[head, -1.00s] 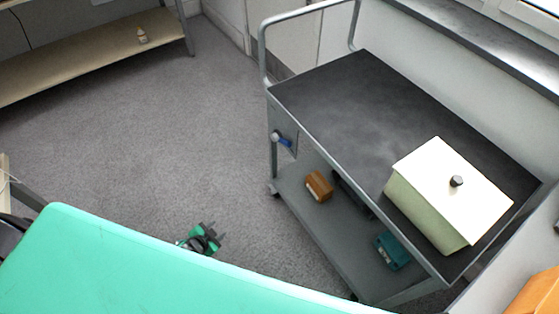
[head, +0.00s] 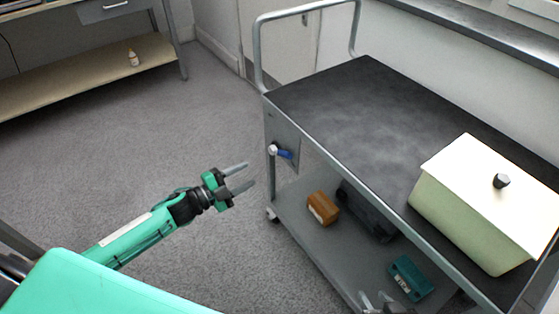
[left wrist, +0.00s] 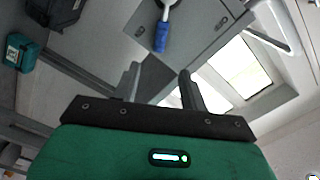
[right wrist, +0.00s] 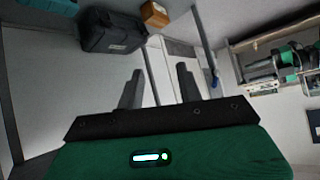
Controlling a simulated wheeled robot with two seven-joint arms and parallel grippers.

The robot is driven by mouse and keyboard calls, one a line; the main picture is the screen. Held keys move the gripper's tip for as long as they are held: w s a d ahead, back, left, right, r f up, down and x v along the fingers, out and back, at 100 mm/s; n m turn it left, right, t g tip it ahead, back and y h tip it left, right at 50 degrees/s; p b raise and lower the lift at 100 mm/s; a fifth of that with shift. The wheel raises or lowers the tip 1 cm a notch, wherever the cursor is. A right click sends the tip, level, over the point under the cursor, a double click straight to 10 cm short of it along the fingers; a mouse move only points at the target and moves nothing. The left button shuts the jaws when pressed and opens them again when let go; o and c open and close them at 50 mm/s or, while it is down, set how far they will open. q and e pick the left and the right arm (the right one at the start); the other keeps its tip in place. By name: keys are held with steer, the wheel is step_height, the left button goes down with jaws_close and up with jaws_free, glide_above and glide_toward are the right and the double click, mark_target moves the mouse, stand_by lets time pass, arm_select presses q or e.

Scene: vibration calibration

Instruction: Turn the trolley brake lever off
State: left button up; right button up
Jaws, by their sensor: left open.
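The trolley brake lever has a pale pivot and a blue grip (head: 283,154). It sits on the trolley's (head: 300,115) near left end panel, its grip pointing right and slightly down in the head view. The lever also shows in the left wrist view (left wrist: 160,37), ahead of the fingers. My left gripper (head: 241,178) is open and empty, a short way left of and below the lever, touching nothing. My right gripper (right wrist: 158,88) is open and empty in the right wrist view; its fingertips show at the bottom of the head view (head: 378,302), by the trolley's lower shelf.
A cream lidded box (head: 470,210) stands on the trolley's top. A brown box (head: 322,208), a dark case (head: 368,212) and a teal box (head: 410,278) are on the lower shelf. A bench (head: 90,72) is at the back left. Floor left of the trolley is clear.

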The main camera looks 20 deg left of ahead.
mark_target(284, 156)
arm_select(q)
steer(key=b+x, duration=0.1)
steer(key=x, duration=1.2)
arm_select(e)
steer(key=shift+w+a+t+y, duration=0.25)
steer(key=shift+a+t+y, duration=0.3)
steer(key=shift+a, duration=0.45)
steer(key=shift+f, duration=0.1)
arm_select(q)
jaws_close()
